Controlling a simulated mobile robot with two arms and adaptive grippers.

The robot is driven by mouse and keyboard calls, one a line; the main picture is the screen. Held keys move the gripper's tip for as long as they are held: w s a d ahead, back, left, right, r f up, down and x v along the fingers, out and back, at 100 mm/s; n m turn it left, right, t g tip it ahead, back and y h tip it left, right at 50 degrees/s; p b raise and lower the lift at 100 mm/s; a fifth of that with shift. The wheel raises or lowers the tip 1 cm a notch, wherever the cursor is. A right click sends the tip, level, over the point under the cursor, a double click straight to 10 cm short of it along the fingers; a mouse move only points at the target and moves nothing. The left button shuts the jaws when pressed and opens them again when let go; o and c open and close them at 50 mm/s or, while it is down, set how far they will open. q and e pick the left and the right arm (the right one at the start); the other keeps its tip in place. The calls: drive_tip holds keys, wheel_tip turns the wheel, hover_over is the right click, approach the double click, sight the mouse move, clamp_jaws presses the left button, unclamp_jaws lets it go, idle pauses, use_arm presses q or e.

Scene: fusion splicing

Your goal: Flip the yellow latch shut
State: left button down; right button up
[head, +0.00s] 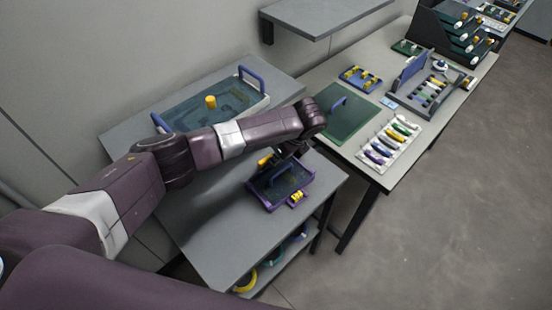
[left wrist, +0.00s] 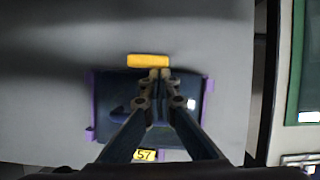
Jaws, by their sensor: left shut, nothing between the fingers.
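The yellow latch (head: 265,160) is at the back edge of a small purple-framed box (head: 270,205) with a dark top. In the left wrist view the latch (left wrist: 148,60) is a flat yellow bar just beyond the box's edge. My left gripper (left wrist: 160,73) is shut and empty, its fingertips right by the latch's near edge. I cannot tell whether they touch it. In the head view my left gripper (head: 285,165) is over the box and partly hides it. My right gripper is not in view.
The box stands on a grey bench, with a yellow tag marked 57 (left wrist: 145,155) at its front. A blue-handled tray (head: 262,104) with a yellow knob (head: 211,101) lies behind my arm. A green mat (head: 345,125) and a rack of coloured pieces (head: 390,142) lie on the right table.

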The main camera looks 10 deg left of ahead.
use_arm(q)
drive_tip(key=shift+w+d+n, duration=0.1)
drive_tip(key=shift+w+n, duration=0.05)
drive_tip(key=shift+n, duration=0.55)
drive_tip(key=shift+w+g, duration=0.1)
drive_tip(key=shift+g, duration=0.2)
drive_tip(key=shift+w+n, duration=0.15)
drive_tip(key=shift+n, duration=0.15)
drive_tip(key=shift+w+p, duration=0.3)
drive_tip(key=shift+s+a+r+p, duration=0.1)
drive_tip(key=shift+s+a+p, duration=0.25)
drive_tip(key=shift+p, duration=0.45)
drive_tip(key=shift+s+p, duration=0.45)
drive_tip(key=shift+p, duration=0.05)
